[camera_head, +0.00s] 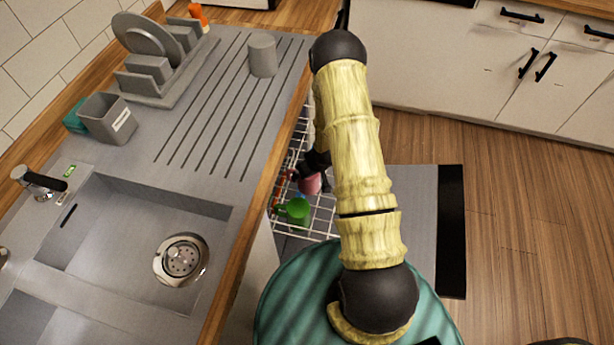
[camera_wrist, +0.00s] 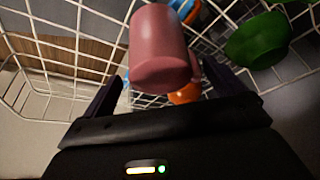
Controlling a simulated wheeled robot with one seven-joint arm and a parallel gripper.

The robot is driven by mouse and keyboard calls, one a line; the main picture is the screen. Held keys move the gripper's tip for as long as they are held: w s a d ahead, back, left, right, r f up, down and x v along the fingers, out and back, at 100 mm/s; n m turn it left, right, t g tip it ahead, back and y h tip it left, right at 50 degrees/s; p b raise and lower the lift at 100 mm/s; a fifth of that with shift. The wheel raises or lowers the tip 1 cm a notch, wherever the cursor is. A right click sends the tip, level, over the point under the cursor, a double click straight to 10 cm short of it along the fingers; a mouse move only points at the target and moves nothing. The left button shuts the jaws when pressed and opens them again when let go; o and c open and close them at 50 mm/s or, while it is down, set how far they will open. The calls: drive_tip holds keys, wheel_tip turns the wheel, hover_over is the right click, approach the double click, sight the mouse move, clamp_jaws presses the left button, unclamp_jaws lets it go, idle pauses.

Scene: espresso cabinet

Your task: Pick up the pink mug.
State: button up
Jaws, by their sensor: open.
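The pink mug (camera_head: 309,183) is in a white wire rack below the counter edge, partly hidden by my arm in the head view. In the wrist view the pink mug (camera_wrist: 161,50) is large, just beyond and between the two fingers. Its handle shows on its right side. My gripper (camera_wrist: 168,88) is open, with one dark finger to the left of the mug and one to the right. I cannot tell whether either finger touches it. In the head view my gripper (camera_head: 312,165) is mostly hidden behind the arm.
Orange (camera_wrist: 186,94) and blue (camera_wrist: 184,9) items lie close by. The wooden counter edge (camera_head: 262,200) borders the rack on the left.

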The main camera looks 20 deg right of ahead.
drive_tip(key=x, duration=0.4)
drive_tip(key=shift+s+f, duration=0.2)
drive_tip(key=shift+f, duration=0.3)
drive_tip(key=c, duration=1.2)
drive_tip(key=shift+c, duration=0.2)
drive_tip(key=shift+r, duration=0.15)
